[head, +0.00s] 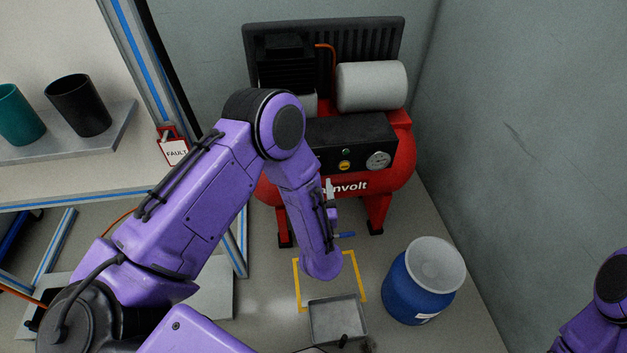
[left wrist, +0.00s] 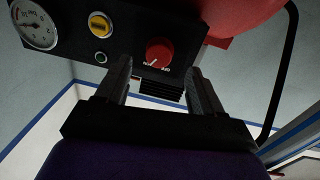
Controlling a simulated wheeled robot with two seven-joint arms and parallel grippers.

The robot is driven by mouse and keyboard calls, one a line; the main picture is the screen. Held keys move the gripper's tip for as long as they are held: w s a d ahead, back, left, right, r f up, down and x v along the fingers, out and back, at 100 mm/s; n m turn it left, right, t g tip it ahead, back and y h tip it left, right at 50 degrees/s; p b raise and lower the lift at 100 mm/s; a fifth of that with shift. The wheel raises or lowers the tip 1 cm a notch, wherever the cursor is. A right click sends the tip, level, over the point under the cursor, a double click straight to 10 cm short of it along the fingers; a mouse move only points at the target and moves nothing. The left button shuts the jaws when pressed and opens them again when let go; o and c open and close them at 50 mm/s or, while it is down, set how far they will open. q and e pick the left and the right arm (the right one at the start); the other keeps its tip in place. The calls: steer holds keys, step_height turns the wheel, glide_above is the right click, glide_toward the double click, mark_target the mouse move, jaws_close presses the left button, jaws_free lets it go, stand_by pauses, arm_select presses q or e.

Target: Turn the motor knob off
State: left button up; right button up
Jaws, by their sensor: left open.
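The motor knob (left wrist: 158,53) is a round red dial with a white pointer mark and small white lettering below it. It sits on the black control panel (left wrist: 135,22) of the red compressor (head: 405,150). In the left wrist view my left gripper (left wrist: 156,68) is open, its two dark fingers either side of the knob in the picture. A gap shows between each finger and the knob; the depth is unclear. In the head view my left arm hides the knob and left gripper.
The panel also carries a pressure gauge (head: 378,160), a yellow button (head: 344,165) and a small green button (head: 346,152). A blue barrel (head: 410,293) and a metal tray (head: 337,320) stand on the floor.

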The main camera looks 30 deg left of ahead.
arm_select(q)
steer(key=x, duration=0.5)
steer(key=shift+c, duration=0.3)
steer(key=c, duration=1)
steer(key=shift+n, duration=0.4)
steer(key=n, duration=0.4)
steer(key=shift+d+f+n, duration=0.1)
steer(key=shift+d+n, duration=0.05)
steer(key=shift+n, duration=0.15)
steer(key=n+y, duration=0.1)
steer(key=n, duration=0.5)
steer(key=shift+w+d+n, duration=0.1)
steer(key=shift+n, duration=0.3)
